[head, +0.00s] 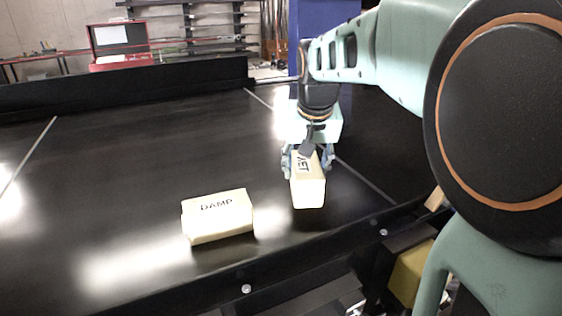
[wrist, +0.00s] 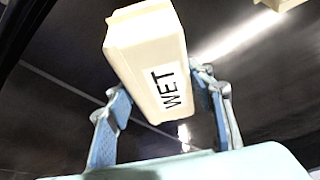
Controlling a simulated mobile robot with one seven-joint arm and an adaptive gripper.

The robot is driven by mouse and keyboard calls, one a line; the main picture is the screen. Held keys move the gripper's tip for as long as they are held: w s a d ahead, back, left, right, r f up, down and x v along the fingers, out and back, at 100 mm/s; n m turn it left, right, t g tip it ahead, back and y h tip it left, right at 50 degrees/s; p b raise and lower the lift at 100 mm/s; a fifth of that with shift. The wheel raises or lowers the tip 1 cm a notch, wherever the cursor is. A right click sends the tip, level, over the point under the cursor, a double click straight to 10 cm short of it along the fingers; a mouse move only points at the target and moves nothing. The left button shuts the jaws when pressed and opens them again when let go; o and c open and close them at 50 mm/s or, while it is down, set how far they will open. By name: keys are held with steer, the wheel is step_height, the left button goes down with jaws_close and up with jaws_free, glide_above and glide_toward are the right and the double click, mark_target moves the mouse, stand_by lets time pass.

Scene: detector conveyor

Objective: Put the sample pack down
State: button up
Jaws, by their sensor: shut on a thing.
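The sample pack is a cream block marked WET (head: 309,192). My gripper (head: 307,163) is shut on it, one finger on each side. In the wrist view the WET pack (wrist: 150,60) sits between the blue fingers of my gripper (wrist: 165,125), with its label facing the camera. The pack is over the black conveyor belt (head: 120,160); I cannot tell whether its underside touches the belt. A second cream pack marked DAMP (head: 218,216) lies on the belt to the left, apart from my gripper.
A low black side wall (head: 130,83) runs along the belt's far side, and a black rail with bolts (head: 300,262) edges the near side. The belt left of the DAMP pack is clear. A red case (head: 120,45) and shelves stand beyond.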

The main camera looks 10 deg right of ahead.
steer(key=b+x, duration=0.1)
steer(key=x, duration=0.2)
steer(key=shift+s+a+b, duration=0.2)
steer(key=shift+b, duration=0.15)
steer(key=shift+s+d+f, duration=0.1)
steer(key=shift+s+f, duration=0.05)
steer(key=shift+f, duration=0.1)
steer(key=shift+f+b, duration=0.2)
steer(key=shift+b, duration=0.2)
steer(key=o, duration=1.7)
steer(key=shift+o, duration=0.2)
